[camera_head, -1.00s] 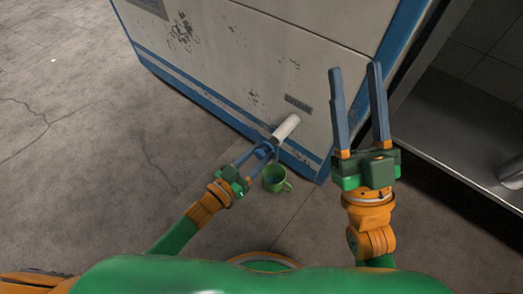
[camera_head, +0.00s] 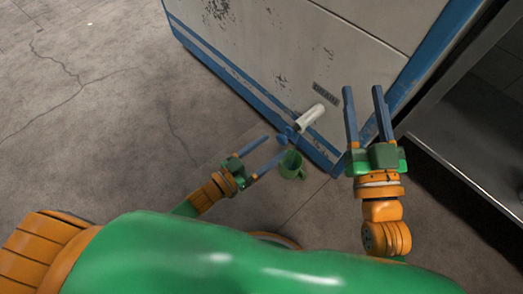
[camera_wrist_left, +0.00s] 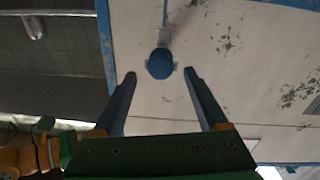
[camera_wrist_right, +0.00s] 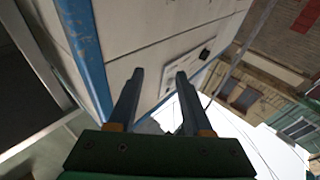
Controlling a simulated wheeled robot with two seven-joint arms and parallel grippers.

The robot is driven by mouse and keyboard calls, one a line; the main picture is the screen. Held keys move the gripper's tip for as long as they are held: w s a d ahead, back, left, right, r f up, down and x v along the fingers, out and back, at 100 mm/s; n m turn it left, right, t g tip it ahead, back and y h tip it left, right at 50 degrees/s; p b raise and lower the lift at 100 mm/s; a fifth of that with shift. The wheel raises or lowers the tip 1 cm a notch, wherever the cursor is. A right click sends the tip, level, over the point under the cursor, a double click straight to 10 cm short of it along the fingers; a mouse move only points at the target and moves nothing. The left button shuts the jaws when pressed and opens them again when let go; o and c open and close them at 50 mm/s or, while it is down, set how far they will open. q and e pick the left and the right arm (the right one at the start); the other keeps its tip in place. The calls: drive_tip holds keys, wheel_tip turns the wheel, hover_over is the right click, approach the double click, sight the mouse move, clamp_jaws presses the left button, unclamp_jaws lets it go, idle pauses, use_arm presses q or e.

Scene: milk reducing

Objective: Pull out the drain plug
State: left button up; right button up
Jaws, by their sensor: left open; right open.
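The blue drain plug (camera_head: 283,140) is at the lower end of the white drain pipe (camera_head: 312,115) on the cabinet. I cannot tell whether it is still seated in the pipe. In the left wrist view the plug (camera_wrist_left: 160,66) appears as a round blue end, ahead of and between the fingertips. My left gripper (camera_head: 277,147) is open and empty, its tips close to the plug but not closed on it. My right gripper (camera_head: 364,92) is open and empty in front of the cabinet's right side; its fingers also show in the right wrist view (camera_wrist_right: 160,75).
A green mug (camera_head: 291,166) stands on the floor under the pipe end, close to my left fingers. The pale, worn cabinet (camera_head: 290,50) with blue edges fills the back. A dark recess (camera_head: 470,130) lies to the right. The floor at left is clear.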

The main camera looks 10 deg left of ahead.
use_arm(q)
drive_tip(key=v, duration=0.2)
drive_tip(key=shift+s+a, duration=0.25)
drive_tip(key=shift+s, duration=0.05)
use_arm(e)
drive_tip(key=f+g, duration=0.2)
drive_tip(key=f, duration=0.1)
drive_tip(key=f+g+h, duration=0.1)
drive_tip(key=f, duration=0.1)
drive_tip(key=shift+w+d+f, duration=0.2)
drive_tip(key=shift+d, duration=0.1)
use_arm(q)
drive_tip(key=shift+p, duration=0.3)
idle(1.6)
